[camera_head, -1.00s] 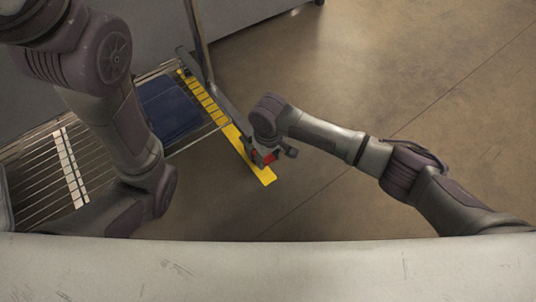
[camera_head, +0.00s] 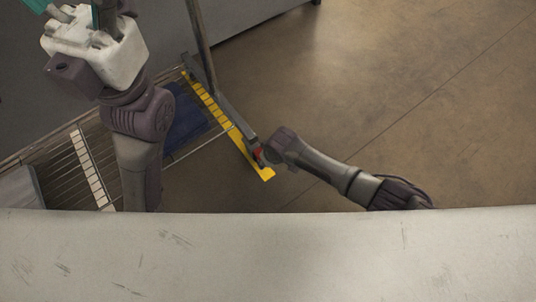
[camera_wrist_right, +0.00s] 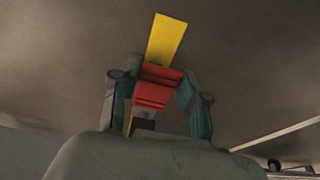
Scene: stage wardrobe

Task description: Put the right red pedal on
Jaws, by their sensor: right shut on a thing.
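The red pedal (camera_head: 258,154) shows as a small red patch at the near end of the grey foot rail (camera_head: 236,123) of a rack, beside a yellow floor strip. My right gripper (camera_head: 265,155) is at it. In the right wrist view the red pedal (camera_wrist_right: 155,88) lies between the teal fingers of my right gripper (camera_wrist_right: 160,76), which is shut on it. The pedal's lower part and its mount are partly hidden, and I cannot tell its exact tilt. My left gripper (camera_head: 88,18) is raised at the top left; its fingertips are cut off by the frame.
The yellow strip (camera_head: 225,122) runs along the rail. A wire shelf (camera_head: 62,175) with a folded blue cloth (camera_head: 190,112) is left of it. An upright grey post (camera_head: 202,50) rises from the rail. The floor to the right is open.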

